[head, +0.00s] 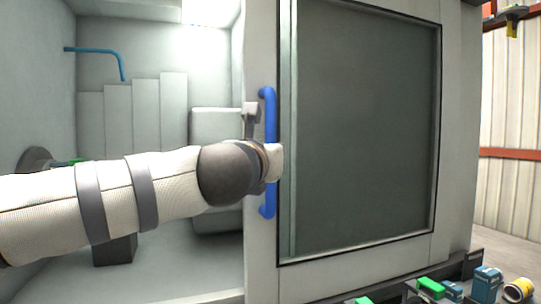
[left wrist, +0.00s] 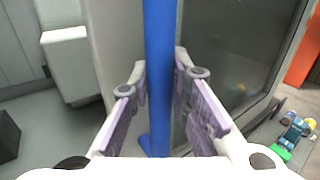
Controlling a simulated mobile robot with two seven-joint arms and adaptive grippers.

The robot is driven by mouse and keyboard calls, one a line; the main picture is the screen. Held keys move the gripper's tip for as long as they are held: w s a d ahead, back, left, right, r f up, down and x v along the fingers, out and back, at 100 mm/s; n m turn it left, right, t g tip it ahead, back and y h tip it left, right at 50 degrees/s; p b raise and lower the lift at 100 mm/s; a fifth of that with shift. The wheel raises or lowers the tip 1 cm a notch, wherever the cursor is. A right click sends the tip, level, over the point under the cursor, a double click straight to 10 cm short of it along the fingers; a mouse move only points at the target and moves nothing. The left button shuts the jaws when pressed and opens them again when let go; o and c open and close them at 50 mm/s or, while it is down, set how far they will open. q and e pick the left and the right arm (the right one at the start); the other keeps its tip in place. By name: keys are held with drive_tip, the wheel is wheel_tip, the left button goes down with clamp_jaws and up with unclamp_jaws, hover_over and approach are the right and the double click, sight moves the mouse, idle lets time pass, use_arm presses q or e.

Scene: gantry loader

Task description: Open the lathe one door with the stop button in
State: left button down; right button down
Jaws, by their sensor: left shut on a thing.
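The lathe door (head: 458,140) is a grey panel with a large dark window (head: 365,130). It stands to the right, and the machine's lit interior (head: 140,60) shows open on the left. A blue vertical handle (head: 268,200) is on the door's left edge. My left gripper (head: 262,150) is at the handle, mostly hidden behind my wrist in the head view. In the left wrist view the blue handle (left wrist: 160,60) runs between its two fingers, and the gripper (left wrist: 163,90) is shut on it. My right gripper and the stop button are not in view.
Inside the machine are stepped grey covers, a blue pipe (head: 95,51) and a dark block (head: 115,250). At the lower right are green parts (head: 430,287), blue parts (head: 487,281) and a yellow-banded cylinder (head: 518,288). A corrugated wall with an orange rail (head: 510,153) is beyond.

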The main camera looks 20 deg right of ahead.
use_arm(q)
drive_tip(key=c, duration=1.5)
unclamp_jaws()
drive_tip(key=v, duration=1.2)
